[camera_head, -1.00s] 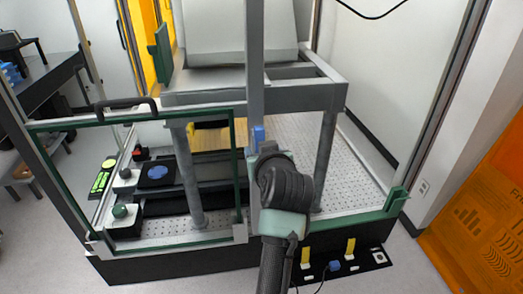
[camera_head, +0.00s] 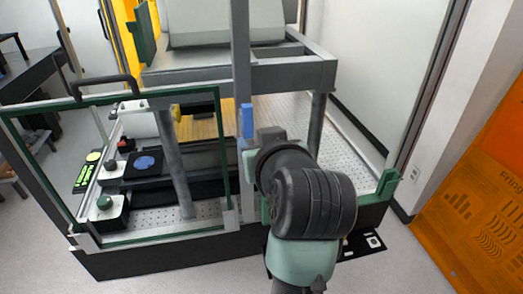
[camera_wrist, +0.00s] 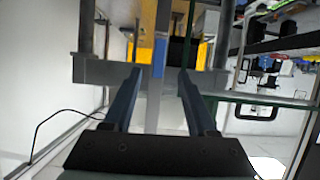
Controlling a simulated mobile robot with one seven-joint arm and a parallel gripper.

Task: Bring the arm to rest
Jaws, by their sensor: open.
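My arm (camera_head: 312,205) reaches up in front of the interferometer enclosure in the head view, and its wrist hides my gripper's fingers there. In the wrist view my gripper (camera_wrist: 157,75) is open, with two dark fingers apart and nothing held between them. A grey upright post (camera_wrist: 152,110) with a blue piece (camera_wrist: 160,55) shows beyond the gap between the fingers. The same blue piece (camera_head: 247,120) sits on the enclosure's front post (camera_head: 241,50) in the head view, just above my wrist. I cannot tell how far the fingertips are from the post.
A green-edged front panel (camera_head: 222,130) with a dark handle (camera_head: 104,82) stands left of my arm. Behind it are a perforated bench plate (camera_head: 280,120) and a black unit with a blue disc (camera_head: 144,163). An orange panel (camera_head: 475,200) stands at right.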

